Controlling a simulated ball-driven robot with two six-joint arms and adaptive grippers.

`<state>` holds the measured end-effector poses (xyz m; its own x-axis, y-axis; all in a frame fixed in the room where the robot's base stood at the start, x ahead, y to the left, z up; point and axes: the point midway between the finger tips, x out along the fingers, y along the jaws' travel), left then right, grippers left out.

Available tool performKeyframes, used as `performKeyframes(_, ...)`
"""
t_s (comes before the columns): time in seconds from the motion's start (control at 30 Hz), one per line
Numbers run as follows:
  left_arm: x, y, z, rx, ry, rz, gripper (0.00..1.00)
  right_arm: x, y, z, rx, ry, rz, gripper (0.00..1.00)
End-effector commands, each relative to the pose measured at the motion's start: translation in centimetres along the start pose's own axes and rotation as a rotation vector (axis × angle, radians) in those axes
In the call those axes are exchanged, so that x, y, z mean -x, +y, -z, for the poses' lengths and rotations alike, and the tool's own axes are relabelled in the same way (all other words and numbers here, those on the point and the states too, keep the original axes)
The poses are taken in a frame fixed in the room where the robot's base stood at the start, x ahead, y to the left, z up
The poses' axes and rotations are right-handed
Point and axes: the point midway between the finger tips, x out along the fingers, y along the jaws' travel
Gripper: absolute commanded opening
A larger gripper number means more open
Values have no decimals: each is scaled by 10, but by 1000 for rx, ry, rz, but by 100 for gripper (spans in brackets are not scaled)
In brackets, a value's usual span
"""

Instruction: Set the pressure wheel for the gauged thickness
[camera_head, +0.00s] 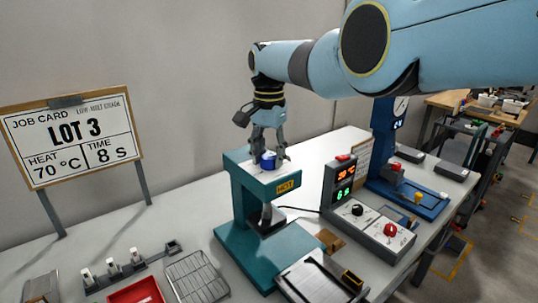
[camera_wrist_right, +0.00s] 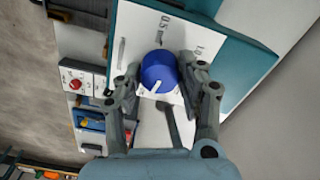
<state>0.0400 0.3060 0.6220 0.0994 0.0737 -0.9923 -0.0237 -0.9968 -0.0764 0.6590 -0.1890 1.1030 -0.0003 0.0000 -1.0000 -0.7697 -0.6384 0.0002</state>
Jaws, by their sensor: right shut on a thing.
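The blue pressure wheel (camera_head: 267,160) sits on top of the teal press (camera_head: 245,205), which bears a label reading HOT. My right gripper (camera_head: 267,150) reaches down from above with its fingers shut around the wheel. In the right wrist view the wheel (camera_wrist_right: 159,72) shows a white pointer line, and the gripper fingers (camera_wrist_right: 160,82) stand on both sides of it. A white scale plate (camera_wrist_right: 140,35) with printed marks lies around the wheel; its lettering is partly hidden. My left gripper is not in view.
A job card (camera_head: 72,138) reads LOT 3, heat 70 °C, time 8 s. A control box (camera_head: 365,225) with a black knob and red button stands right of the press. A blue gauge stand (camera_head: 385,150) is behind it. A red tray (camera_head: 135,292) and wire rack (camera_head: 195,278) lie in front.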

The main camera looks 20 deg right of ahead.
Motion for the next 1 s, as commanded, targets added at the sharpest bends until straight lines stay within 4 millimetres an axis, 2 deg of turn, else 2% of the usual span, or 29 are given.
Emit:
performKeyframes(0.3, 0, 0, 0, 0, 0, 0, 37, 0, 0, 0, -88, 1, 2, 7)
performKeyframes(0.77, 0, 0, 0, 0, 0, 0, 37, 1, -1, 0, -99, 1, 2, 7)
performKeyframes(0.8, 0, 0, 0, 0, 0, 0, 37, 0, 0, 0, -99, 1, 2, 45)
performKeyframes(0.93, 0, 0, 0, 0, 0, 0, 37, 0, 0, 0, -98, 1, 1, 62)
performKeyframes(1.0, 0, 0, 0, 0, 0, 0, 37, 0, 0, 0, -98, 0, 1, 63)
